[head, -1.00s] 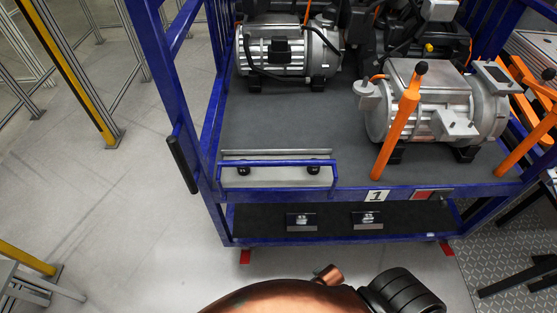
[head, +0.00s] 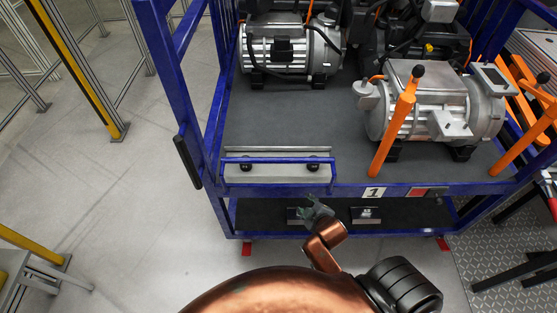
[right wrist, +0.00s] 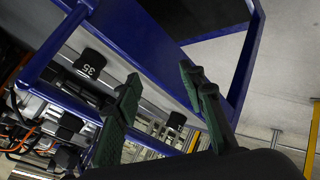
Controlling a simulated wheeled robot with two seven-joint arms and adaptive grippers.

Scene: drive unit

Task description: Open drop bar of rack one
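Rack one is a blue frame (head: 222,217) with a white "1" label (head: 373,193) on its front edge. I cannot tell for sure that this is the drop bar. My right gripper (head: 318,208) is in front of the rack's front edge, right of and below the blue bar. In the right wrist view, its green fingers (right wrist: 160,74) are spread with nothing between them. Blue tubing (right wrist: 50,55) and a black knob marked 35 (right wrist: 90,64) lie beyond them. My left gripper is not in view.
Silver motors (head: 430,95) stand on the rack deck. An orange lever (head: 392,135) with a black knob stands at its front right. A black handle (head: 187,162) is on the left post. The floor left of the rack is clear up to a yellow post (head: 85,75).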

